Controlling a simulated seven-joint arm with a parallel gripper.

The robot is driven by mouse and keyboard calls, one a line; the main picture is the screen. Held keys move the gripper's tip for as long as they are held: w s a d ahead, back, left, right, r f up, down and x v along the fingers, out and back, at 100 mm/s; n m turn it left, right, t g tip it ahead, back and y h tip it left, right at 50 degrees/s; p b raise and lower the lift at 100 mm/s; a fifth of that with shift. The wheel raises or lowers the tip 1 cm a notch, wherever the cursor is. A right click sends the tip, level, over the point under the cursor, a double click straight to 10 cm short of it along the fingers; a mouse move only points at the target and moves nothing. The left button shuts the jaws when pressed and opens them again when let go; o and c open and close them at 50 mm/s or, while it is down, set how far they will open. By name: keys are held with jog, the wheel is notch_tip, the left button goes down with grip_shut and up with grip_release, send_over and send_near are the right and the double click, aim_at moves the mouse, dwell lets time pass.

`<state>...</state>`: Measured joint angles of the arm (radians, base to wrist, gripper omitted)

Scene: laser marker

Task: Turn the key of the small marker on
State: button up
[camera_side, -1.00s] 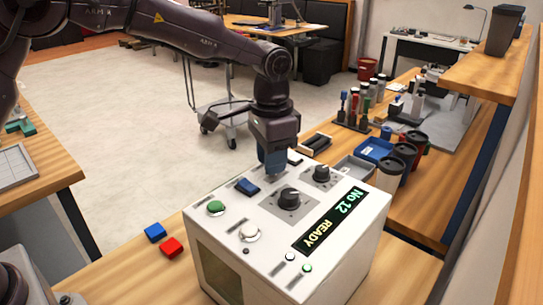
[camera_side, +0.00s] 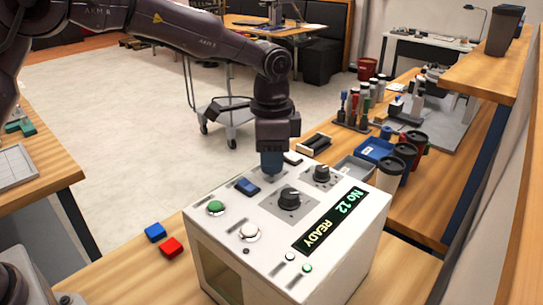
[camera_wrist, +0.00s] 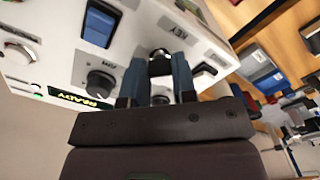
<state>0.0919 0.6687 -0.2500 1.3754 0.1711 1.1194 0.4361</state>
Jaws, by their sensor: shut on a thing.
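The small marker is a white box (camera_side: 345,265) on the wooden bench in the side view. Its display (camera_side: 330,220) reads "No 12 READY". My gripper (camera_side: 271,170) points down at the rear of the top panel. In the wrist view my gripper (camera_wrist: 158,75) has its blue fingers on both sides of the key (camera_wrist: 160,55), a small dark and silver part near a "KEY" label. The gripper is shut on it. In the side view the fingers hide the key. The key's exact angle is hard to read.
Close to the gripper are a blue rocker switch (camera_side: 247,187) and two black knobs, one larger (camera_side: 290,196) and one smaller (camera_side: 322,174). A green button (camera_side: 215,208) and a white button (camera_side: 250,232) sit nearer. Blue (camera_side: 155,232) and red (camera_side: 171,247) blocks lie left of the box.

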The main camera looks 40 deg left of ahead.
jog(key=shift+r, duration=0.1)
jog(key=o, duration=0.9)
notch_tip(320, 180, up, 13)
jog(key=shift+f, duration=0.1)
